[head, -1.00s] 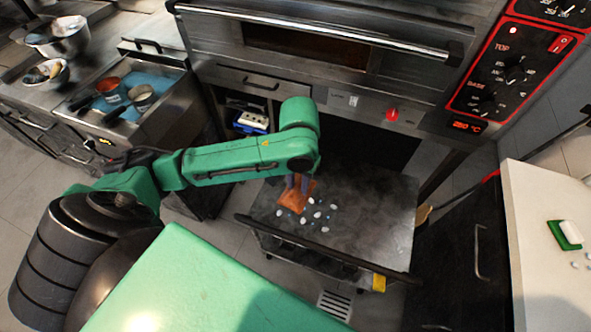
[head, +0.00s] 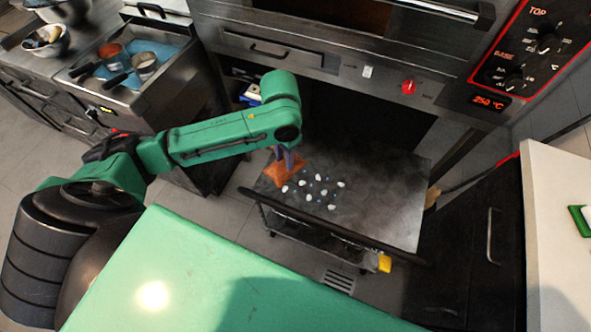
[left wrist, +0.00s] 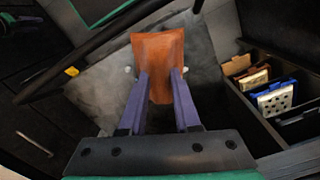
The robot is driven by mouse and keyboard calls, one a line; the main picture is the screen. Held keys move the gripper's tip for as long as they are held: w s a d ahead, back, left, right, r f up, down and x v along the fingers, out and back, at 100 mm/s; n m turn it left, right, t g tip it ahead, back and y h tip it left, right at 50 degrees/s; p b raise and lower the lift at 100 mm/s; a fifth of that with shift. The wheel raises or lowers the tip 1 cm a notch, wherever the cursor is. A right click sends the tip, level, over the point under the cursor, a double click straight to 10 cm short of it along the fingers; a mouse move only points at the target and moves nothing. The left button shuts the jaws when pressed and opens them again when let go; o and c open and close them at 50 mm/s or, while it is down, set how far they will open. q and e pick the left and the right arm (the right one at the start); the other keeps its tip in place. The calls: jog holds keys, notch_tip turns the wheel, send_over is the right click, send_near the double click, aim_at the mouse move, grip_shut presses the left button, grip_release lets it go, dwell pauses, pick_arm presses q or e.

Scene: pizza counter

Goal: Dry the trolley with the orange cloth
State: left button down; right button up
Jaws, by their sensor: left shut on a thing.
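The trolley (head: 385,200) is a dark metal cart with a grey top, standing in front of the oven. Several white and bluish drops or bits lie on the left half of its top. The orange cloth (head: 280,172) is at the left edge of the top, beside these spots. My left gripper (head: 286,156) is shut on the cloth from above; the arm partly hides its fingers. In the left wrist view, the purple fingers hold the cloth (left wrist: 158,55) over the trolley top (left wrist: 100,92). I cannot tell whether the cloth touches the top. My right gripper is not in view.
The trolley's dark handle bar (head: 330,226) runs along its near side. The oven (head: 330,62) stands behind, with a red-framed control panel (head: 535,55). A sink with blue water (head: 165,50) is at the left. A white counter (head: 555,230) stands at the right.

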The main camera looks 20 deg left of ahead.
pick_arm(q)
jog(key=w+a+f+m+b, duration=0.2)
jog(key=f+m+b, duration=0.3)
jog(key=f, duration=0.3)
jog(key=w+a+f+m+b, duration=0.3)
jog(key=w+f+m+b, duration=0.1)
jog(key=f+m, duration=0.3)
jog(key=shift+a+f+m+b, duration=0.15)
jog(key=shift+f+m+b, duration=0.2)
jog(key=shift+m+b, duration=0.4)
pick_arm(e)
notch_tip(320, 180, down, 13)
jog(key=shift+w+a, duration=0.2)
pick_arm(q)
jog(key=shift+s, duration=0.1)
